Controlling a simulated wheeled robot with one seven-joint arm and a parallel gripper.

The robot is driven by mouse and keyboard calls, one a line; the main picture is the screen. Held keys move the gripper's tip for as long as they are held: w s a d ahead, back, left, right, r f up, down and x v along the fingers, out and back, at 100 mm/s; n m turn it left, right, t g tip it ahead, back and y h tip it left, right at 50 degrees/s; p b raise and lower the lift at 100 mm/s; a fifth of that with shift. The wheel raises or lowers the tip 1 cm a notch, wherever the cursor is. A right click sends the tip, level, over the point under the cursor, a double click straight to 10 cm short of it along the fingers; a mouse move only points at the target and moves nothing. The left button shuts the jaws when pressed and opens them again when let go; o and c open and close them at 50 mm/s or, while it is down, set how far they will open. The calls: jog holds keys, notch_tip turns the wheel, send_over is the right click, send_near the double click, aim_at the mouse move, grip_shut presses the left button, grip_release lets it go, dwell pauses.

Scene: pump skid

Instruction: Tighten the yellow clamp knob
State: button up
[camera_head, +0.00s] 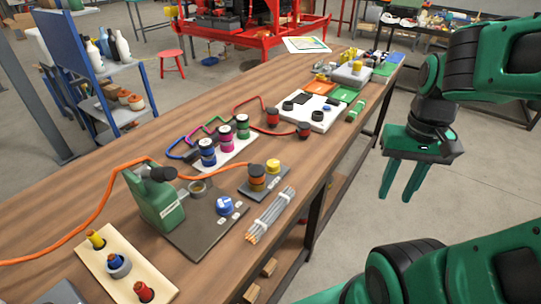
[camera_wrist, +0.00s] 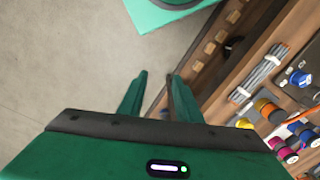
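Several yellow parts are in view, and I cannot tell for certain which is the clamp knob. A round yellow knob (camera_head: 273,166) sits on a small grey plate beside an orange-and-black connector; it seems to show in the wrist view too (camera_wrist: 244,123). Another yellow knob (camera_head: 357,68) tops a pale grey block farther along the bench. A yellow-topped part (camera_head: 96,238) stands on the cream plate at near left. My gripper (camera_head: 397,194) hangs beyond the bench's right edge, over the floor. Its fingers are apart and empty, also in the wrist view (camera_wrist: 157,80).
The wooden bench (camera_head: 95,200) holds a green pump (camera_head: 157,200), a bundle of grey rods (camera_head: 270,215), a blue knob (camera_head: 225,206) and colored connectors (camera_head: 225,140). An orange cable (camera_head: 100,205) crosses the left side. The floor around my gripper is clear.

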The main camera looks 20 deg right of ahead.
jog(key=shift+o, duration=0.9)
jog(key=o, duration=0.3)
jog(key=shift+s+r, duration=0.25)
jog(key=n, duration=2.1)
send_over(273, 163)
jog(key=f, duration=0.1)
notch_tip(273, 163, down, 11)
jog(key=shift+w+r, duration=0.1)
jog(key=shift+c, duration=0.5)
